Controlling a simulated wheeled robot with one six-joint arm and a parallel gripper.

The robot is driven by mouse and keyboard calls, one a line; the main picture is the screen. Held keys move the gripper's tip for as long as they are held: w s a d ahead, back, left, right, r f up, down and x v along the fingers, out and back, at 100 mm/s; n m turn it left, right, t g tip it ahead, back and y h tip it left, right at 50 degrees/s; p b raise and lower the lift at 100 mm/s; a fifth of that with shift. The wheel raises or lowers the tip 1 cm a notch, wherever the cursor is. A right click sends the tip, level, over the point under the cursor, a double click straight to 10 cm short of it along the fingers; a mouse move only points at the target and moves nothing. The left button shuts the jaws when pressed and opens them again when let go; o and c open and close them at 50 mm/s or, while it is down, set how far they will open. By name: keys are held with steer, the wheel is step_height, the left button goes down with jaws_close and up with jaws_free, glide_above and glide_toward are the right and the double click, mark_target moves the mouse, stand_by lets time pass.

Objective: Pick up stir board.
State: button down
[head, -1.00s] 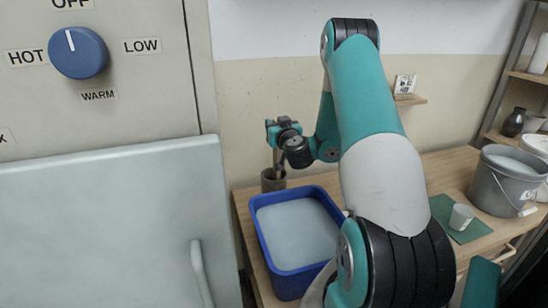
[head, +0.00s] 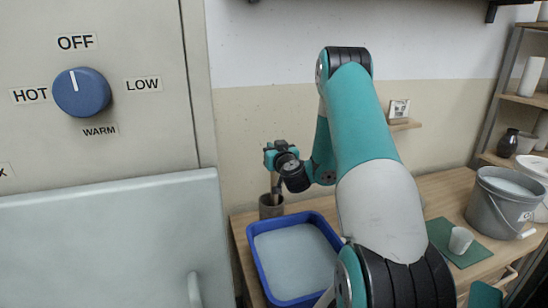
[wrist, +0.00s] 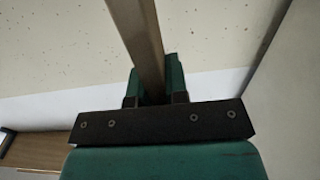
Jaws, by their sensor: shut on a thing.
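The stir board is a long, flat wooden strip (wrist: 143,40). My gripper (wrist: 154,86) is shut on it, with a green finger on each side, and the board runs up out of the wrist view. In the head view, my gripper (head: 276,178) is over a dark round pot (head: 271,207) at the back left of the table. A short piece of the board shows between gripper and pot. Its lower end is hidden, and I cannot tell how deep it reaches into the pot.
A blue tub (head: 262,268) of pale liquid stands in front of the pot. A grey bucket (head: 490,208), a green mat (head: 470,252) and a white cup (head: 460,240) are on the right. A grey cabinet with a blue knob (head: 82,92) fills the left side.

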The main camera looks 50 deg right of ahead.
step_height(320, 180, up, 20)
steer(key=p, duration=1.2)
steer(key=shift+f, duration=0.1)
